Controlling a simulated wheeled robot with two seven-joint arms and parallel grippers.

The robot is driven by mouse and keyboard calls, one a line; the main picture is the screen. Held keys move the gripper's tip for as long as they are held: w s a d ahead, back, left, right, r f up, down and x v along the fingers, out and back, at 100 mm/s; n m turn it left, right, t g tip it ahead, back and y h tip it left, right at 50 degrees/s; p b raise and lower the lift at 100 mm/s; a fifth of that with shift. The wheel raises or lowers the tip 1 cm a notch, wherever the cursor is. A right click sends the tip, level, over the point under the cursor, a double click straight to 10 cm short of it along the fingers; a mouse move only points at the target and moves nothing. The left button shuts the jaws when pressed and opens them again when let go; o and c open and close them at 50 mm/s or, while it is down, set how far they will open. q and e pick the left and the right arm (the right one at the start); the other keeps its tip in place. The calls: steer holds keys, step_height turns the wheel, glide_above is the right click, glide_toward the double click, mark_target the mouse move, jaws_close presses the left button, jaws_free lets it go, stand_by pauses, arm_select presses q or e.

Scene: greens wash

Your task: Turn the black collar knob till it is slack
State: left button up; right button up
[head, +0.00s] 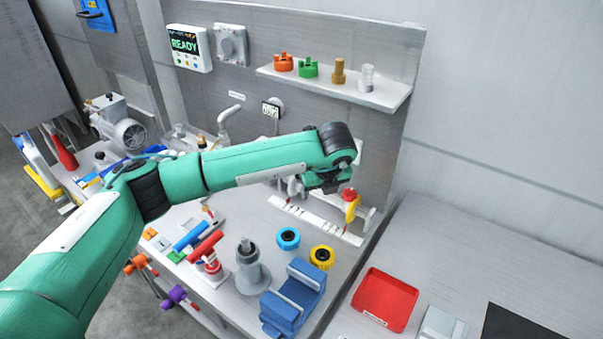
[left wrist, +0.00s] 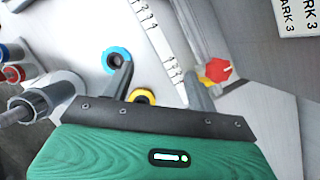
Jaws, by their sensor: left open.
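I cannot pick out a black collar knob for certain in either view. My left gripper (head: 325,186) hangs over the back right of the bench, and its jaws are open and empty. In the left wrist view its two fingers (left wrist: 158,80) stand apart over the bench top. A red knob (head: 349,194) on a yellow body is just right of the gripper. That red knob (left wrist: 218,70) shows beside the right finger in the left wrist view; I cannot tell whether they touch. My right gripper is not in view.
A blue ring (head: 288,238) and a yellow ring (head: 322,256) lie in front of the gripper. A grey cone-shaped stand (head: 250,270), a blue block (head: 293,300) and a red tray (head: 385,300) are nearer. A shelf (head: 335,88) with several small parts hangs behind.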

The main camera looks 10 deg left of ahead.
arm_select(q)
steer(key=w+a+f+p, duration=0.1)
steer(key=w+a+p, duration=0.1)
steer(key=w, duration=0.2)
steer(key=w+a+f+p, duration=0.1)
steer(key=w+a+p, duration=0.1)
steer(key=w, duration=0.2)
steer(key=w+a+p, duration=0.3)
steer(key=shift+w+f, duration=0.4)
steer(key=shift+w+a+f, duration=0.1)
steer(key=shift+w+f, duration=0.15)
steer(key=shift+f, duration=0.45)
